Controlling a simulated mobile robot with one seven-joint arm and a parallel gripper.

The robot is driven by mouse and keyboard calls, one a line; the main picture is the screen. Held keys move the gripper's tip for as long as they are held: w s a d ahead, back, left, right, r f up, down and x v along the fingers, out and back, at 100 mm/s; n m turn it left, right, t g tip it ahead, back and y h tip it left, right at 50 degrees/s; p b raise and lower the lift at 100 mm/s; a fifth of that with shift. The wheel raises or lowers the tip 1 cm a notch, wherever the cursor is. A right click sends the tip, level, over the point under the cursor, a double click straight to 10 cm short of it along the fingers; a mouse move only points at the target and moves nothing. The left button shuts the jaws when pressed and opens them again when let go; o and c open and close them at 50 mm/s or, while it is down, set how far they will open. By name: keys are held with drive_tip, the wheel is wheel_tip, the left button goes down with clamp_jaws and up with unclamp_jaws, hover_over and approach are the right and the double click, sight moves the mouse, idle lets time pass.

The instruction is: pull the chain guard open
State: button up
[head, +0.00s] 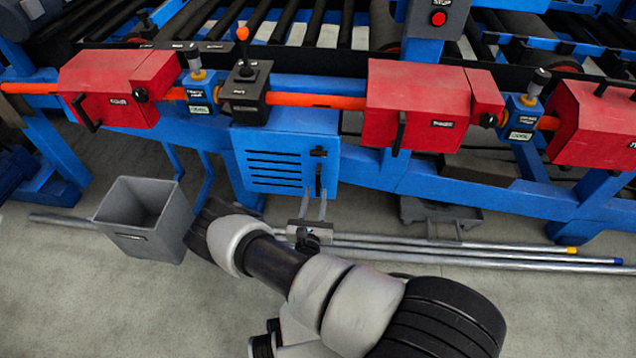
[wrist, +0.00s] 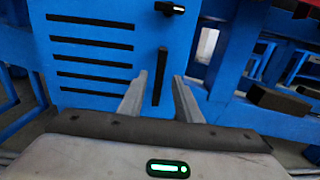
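A blue panel with several horizontal black slots (head: 275,170), which I take to be the chain guard, sits flush in the blue frame; it also shows in the wrist view (wrist: 92,52). A vertical black bar handle (head: 318,178) is on its right side, and a small black latch (head: 318,152) sits above it. My gripper (head: 314,207) is just in front of and below the handle. In the wrist view, its two fingers (wrist: 158,97) are apart, with the handle (wrist: 160,76) lined up between them. I cannot tell whether they touch it.
Red boxes with black handles (head: 415,95) line the blue conveyor frame above. A black control box with an orange-topped lever (head: 246,88) stands above the panel. A grey bin (head: 145,222) is left of my arm. Metal pipes (head: 480,252) lie on the floor at right.

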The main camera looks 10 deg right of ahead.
sight(318, 183)
drive_tip(key=b+x, duration=0.1)
drive_tip(key=x, duration=0.5)
drive_tip(key=shift+w+d, duration=0.1)
drive_tip(key=shift+w, duration=0.25)
clamp_jaws()
